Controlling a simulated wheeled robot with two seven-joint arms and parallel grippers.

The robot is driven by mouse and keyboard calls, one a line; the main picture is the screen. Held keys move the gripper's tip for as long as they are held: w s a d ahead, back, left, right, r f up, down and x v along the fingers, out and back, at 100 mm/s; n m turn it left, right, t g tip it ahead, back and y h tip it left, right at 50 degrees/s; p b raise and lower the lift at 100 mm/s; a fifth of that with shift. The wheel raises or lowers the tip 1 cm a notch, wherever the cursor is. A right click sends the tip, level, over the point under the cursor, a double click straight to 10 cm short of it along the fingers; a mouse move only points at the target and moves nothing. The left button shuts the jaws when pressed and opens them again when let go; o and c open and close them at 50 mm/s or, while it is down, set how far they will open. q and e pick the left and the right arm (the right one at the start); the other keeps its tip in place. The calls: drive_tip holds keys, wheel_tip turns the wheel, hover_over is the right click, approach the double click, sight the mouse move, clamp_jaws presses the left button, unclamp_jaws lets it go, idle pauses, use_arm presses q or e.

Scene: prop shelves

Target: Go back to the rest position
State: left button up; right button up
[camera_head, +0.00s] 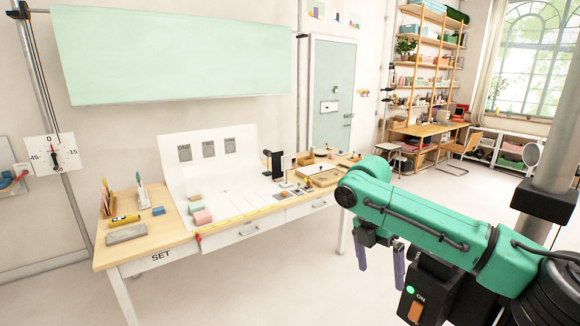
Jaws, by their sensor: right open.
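My right arm comes in from the right edge, a green and black arm. Its right gripper (381,262) points down with two purple fingers apart, open, with nothing between them. It hangs over the bare floor, to the right of the table (170,236) and apart from it. My left gripper is not in this view.
The table carries a white curved backdrop (180,160), a pink block (202,217), a yellow strip (230,226), a grey bar (126,234), a black stand (273,163) and a wooden tray (325,179). Shelves (425,60) and a chair (463,145) stand far back. The floor between is clear.

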drive_tip(key=s+a+f+m+t+y, duration=0.1)
drive_tip(key=s+a+f+m+y, duration=0.3)
drive_tip(key=a+f, duration=0.5)
drive_tip(key=s+a+f+m+y, duration=0.1)
drive_tip(key=s+a+f+y, duration=0.1)
drive_tip(key=s+a+f, duration=0.5)
drive_tip(key=s+d+f+m+t+h, duration=0.1)
drive_tip(key=s+d+f+m, duration=0.25)
drive_tip(key=d+m, duration=0.3)
drive_tip(key=s+d+f+m+t+h, duration=0.1)
drive_tip(key=s+d+f+m, duration=0.1)
drive_tip(key=s+d+m, duration=0.35)
drive_tip(key=s+d+f+m+t+h, duration=0.1)
drive_tip(key=s+d+f+m+h, duration=0.15)
drive_tip(key=d+m, duration=0.55)
wheel_tip(320, 180, down, 27)
drive_tip(key=s+n+y+b, duration=0.1)
drive_tip(key=n+b, duration=0.1)
drive_tip(key=b, duration=0.4)
drive_tip(key=s+d+f+g+b, duration=0.2)
drive_tip(key=s+f+b, duration=0.3)
drive_tip(key=s+f, duration=1.2)
wheel_tip(320, 180, down, 5)
drive_tip(key=shift+s+d+r+b, duration=0.15)
drive_tip(key=shift+s+d+b, duration=0.25)
drive_tip(key=shift+d, duration=0.2)
